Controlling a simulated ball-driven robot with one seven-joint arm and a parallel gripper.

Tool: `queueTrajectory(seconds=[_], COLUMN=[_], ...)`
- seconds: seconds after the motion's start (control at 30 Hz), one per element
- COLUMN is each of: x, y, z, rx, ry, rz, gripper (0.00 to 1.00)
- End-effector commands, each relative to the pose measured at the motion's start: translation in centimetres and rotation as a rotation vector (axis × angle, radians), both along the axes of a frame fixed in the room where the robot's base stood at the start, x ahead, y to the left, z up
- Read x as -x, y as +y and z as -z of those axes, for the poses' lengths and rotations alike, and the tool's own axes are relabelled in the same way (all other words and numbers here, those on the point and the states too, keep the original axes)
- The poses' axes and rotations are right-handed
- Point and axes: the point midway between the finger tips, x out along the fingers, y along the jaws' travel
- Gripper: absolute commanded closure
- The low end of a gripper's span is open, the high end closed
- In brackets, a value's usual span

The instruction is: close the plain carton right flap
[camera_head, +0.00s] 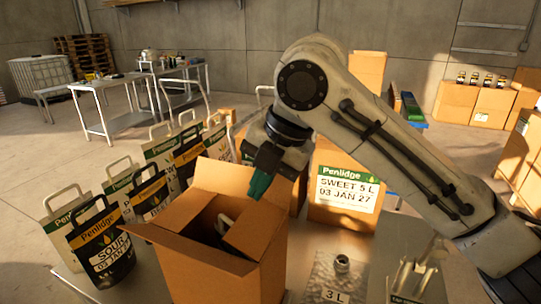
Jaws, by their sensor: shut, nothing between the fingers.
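The plain brown carton (272,275) stands open in the lower middle of the head view. Its right flap (256,229) stands up from the right side and tilts inward over part of the opening. The back flap (224,178) stands upright, and the front flap (190,248) slopes outward to the left. A pale handle-like thing (223,224) shows inside; the rest of the contents is hidden. My gripper (259,188), with green fingertips, is shut and empty, pointing down just above the right flap's upper end. I cannot tell whether it touches the flap.
Several Penlidge bags with handles (100,240) stand left of the carton. A labelled Penlidge carton (343,190) stands behind to the right. Metal tables (125,105) stand farther back on open floor.

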Motion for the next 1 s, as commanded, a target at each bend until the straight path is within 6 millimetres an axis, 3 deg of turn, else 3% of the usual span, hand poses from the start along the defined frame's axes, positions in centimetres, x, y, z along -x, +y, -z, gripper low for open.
queueTrajectory(seconds=[0.3,0.77,1.0], x=[-0.5,-0.6,-0.9], y=[1.5,1.8,3.1], z=[3.9,4.6,6.0], rx=[0.001,-0.001,-0.003], ry=[0.000,-0.001,0.005], rz=[0.000,0.001,-0.003], gripper=[1.00,1.00,1.00])
